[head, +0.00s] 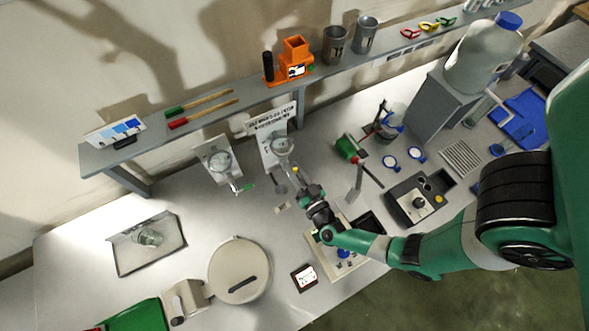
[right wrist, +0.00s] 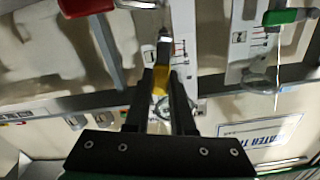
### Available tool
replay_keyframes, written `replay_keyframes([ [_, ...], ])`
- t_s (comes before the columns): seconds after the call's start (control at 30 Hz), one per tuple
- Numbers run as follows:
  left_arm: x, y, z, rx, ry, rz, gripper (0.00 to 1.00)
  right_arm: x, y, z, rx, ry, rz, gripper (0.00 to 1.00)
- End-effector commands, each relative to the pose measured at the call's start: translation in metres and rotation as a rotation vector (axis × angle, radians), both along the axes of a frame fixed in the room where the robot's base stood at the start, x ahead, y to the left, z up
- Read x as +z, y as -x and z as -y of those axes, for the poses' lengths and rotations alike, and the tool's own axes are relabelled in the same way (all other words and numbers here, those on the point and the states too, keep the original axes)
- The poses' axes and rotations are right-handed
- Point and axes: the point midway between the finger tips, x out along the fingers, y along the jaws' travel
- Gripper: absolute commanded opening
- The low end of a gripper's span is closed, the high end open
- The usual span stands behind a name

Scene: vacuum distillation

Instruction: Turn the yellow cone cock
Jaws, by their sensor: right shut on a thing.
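The yellow cone cock (right wrist: 161,77) shows in the right wrist view as a small yellow piece between my fingertips, with a metal part above it. My right gripper (right wrist: 160,88) is shut on it. In the head view my right gripper (head: 295,181) reaches in from the right, just below a glass vessel (head: 284,146) on a white panel stand (head: 268,143). My left gripper is not in view.
Left of the gripper stands another panel (head: 211,153) with a glass vessel and a green handle (head: 243,188). A red handle (right wrist: 86,6) and a green handle (right wrist: 284,16) show in the wrist view. A round beige lid (head: 239,270) lies on the bench at front left.

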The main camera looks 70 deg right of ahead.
Motion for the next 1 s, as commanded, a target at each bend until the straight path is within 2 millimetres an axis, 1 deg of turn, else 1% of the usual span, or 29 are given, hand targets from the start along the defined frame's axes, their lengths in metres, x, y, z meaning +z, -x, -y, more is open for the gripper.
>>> replay_keyframes([
  [0.33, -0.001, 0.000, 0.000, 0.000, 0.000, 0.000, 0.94, 0.000, 0.001, 0.001, 0.000, -0.008, 0.009, 0.00],
  [0.53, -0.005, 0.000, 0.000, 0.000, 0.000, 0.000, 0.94, -0.002, 0.003, 0.003, -0.001, -0.053, 0.052, 0.00],
  [0.77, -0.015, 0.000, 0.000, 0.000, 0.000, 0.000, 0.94, -0.006, 0.008, 0.008, -0.002, -0.164, 0.157, 0.00],
  [1.0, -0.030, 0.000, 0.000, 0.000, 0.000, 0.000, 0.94, -0.013, 0.014, 0.015, -0.003, -0.326, 0.309, 0.00],
])
